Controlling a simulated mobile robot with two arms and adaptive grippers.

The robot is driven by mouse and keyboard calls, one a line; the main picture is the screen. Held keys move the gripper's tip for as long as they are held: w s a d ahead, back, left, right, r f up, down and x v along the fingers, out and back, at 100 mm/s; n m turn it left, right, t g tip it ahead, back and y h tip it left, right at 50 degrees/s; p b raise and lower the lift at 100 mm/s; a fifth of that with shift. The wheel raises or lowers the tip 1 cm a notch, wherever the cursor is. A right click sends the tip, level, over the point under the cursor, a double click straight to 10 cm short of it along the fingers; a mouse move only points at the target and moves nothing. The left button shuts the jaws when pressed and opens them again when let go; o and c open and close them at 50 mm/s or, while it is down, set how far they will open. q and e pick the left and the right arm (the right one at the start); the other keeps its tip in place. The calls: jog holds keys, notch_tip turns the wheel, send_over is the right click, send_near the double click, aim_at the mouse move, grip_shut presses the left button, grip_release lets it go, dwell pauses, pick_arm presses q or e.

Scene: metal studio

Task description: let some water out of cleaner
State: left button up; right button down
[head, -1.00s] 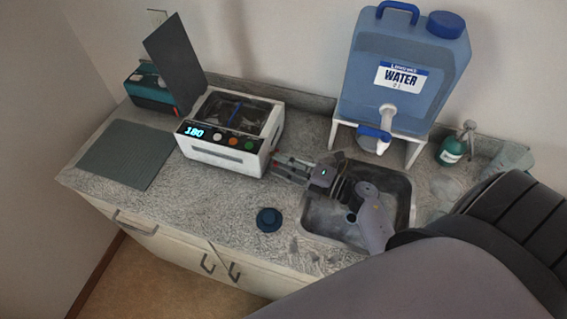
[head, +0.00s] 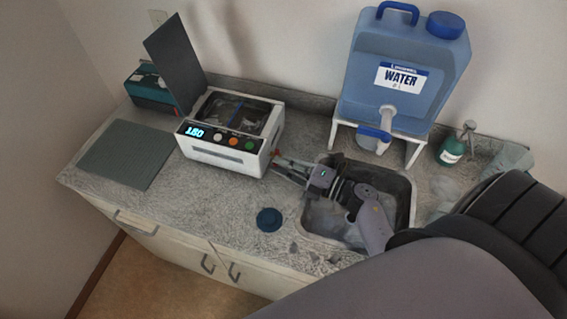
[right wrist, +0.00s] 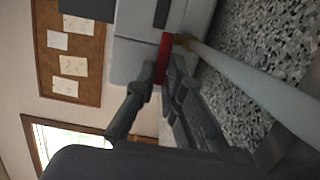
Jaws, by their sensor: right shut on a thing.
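The cleaner (head: 215,152) is a white box with a lit display, coloured buttons and an open top basin, on the counter left of the sink. A red valve handle (right wrist: 165,50) is on its right side, beside a grey drain tube (right wrist: 245,82). My right gripper (head: 279,164) reaches over the sink to that side. In the right wrist view its fingers (right wrist: 164,74) are shut on the red handle, close to the cleaner's wall (right wrist: 134,50). The tube's far end and any water flow cannot be made out. My left gripper is not in view.
The sink (head: 408,205) lies under my right arm. A blue water tank (head: 420,110) on a white stand is behind it, with a green bottle (head: 452,150) to the right. A round dark-blue piece (head: 269,220) and a grey mat (head: 127,155) lie on the counter.

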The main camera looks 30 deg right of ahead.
jog(key=shift+w+a+m+t+h+p, duration=0.15)
jog(key=shift+a+m+t+h, duration=0.15)
jog(key=shift+m+t+h, duration=0.5)
jog(key=shift+a+m+t+h+p, duration=0.2)
jog(key=shift+m+h, duration=0.3)
jog(key=shift+h, duration=0.7)
jog(key=c, duration=1.7)
grip_release()
jog(key=v, duration=1.2)
